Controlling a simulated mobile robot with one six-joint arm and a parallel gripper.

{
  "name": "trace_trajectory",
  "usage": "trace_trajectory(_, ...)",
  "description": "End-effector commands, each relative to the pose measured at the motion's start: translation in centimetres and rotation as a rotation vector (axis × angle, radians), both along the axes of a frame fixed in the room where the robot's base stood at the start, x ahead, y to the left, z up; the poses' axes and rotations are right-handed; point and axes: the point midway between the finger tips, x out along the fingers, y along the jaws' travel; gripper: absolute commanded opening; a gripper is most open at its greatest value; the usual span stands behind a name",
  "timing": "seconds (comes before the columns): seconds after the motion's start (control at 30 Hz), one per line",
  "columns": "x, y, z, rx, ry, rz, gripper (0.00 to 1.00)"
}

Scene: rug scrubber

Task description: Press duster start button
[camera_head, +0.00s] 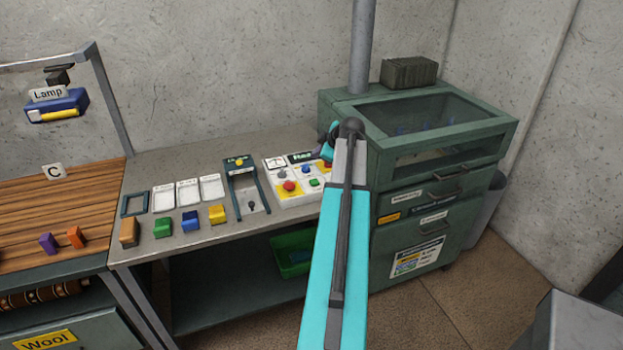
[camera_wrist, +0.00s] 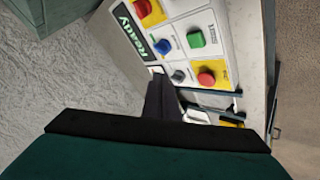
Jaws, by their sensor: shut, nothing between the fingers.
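A white control panel (camera_head: 293,197) stands at the right end of the grey bench. It also fills the top of the wrist view (camera_wrist: 222,48). There it carries a lit display (camera_wrist: 138,32) reading "Ready", a green button (camera_wrist: 196,39), a blue button (camera_wrist: 165,46), a small grey button (camera_wrist: 178,76) and red buttons on yellow, one (camera_wrist: 206,77) beside the grey one and one (camera_wrist: 142,8) at the top. The labels are too small to tell which button starts the duster. My gripper (camera_wrist: 162,84) is shut and empty, over the panel's display-side edge. Contact cannot be told.
A green cabinet (camera_head: 392,184) with a glass top stands right of the panel. A dark tray (camera_head: 248,188) and several coloured blocks, such as a blue one (camera_head: 190,222), lie left of it. A lamp unit (camera_head: 57,105) hangs at the far left.

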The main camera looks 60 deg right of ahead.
Motion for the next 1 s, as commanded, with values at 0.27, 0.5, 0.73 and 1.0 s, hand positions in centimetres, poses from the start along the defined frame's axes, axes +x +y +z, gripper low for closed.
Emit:
trace_trajectory(0.27,-0.6,-0.4,0.1,-0.001,0.000,-0.008,0.00)
trace_trajectory(0.5,-1.0,-0.8,-0.1,-0.001,-0.001,-0.015,0.00)
trace_trajectory(0.73,-1.2,-0.9,-1.3,0.001,-0.001,-0.017,0.00)
trace_trajectory(1.0,-1.2,-0.9,-3.8,0.002,-0.001,-0.018,0.00)
